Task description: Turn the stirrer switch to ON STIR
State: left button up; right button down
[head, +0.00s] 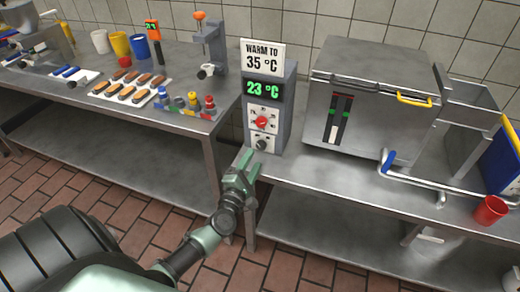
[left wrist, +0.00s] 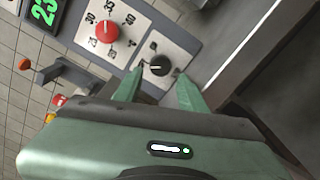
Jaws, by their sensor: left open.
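The stirrer switch (head: 261,144) is a black knob on a pale plate, low on the front of the grey control box (head: 285,108). In the left wrist view the black knob (left wrist: 160,66) lies between the lines of my two fingers, just beyond their tips. A white mark shows on the knob; the lettering around it is too small to read. My left gripper (head: 243,163) is open and empty, just in front of and below the knob. I cannot tell whether its fingertips (left wrist: 158,80) touch the plate. My right gripper is in neither view.
A red dial (head: 262,122) sits directly above the knob, below a green display reading 23 °C (head: 263,89). A sign on top says WARM TO 35 °C. A steel vat (head: 364,110) stands close on the right.

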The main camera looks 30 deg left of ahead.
aim_at(261, 147)
pick_arm(q)
jog(key=x, duration=0.7)
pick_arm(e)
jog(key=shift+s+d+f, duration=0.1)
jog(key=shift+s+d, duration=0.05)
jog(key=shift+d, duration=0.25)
pick_arm(q)
jog(key=shift+d, duration=0.1)
grip_shut()
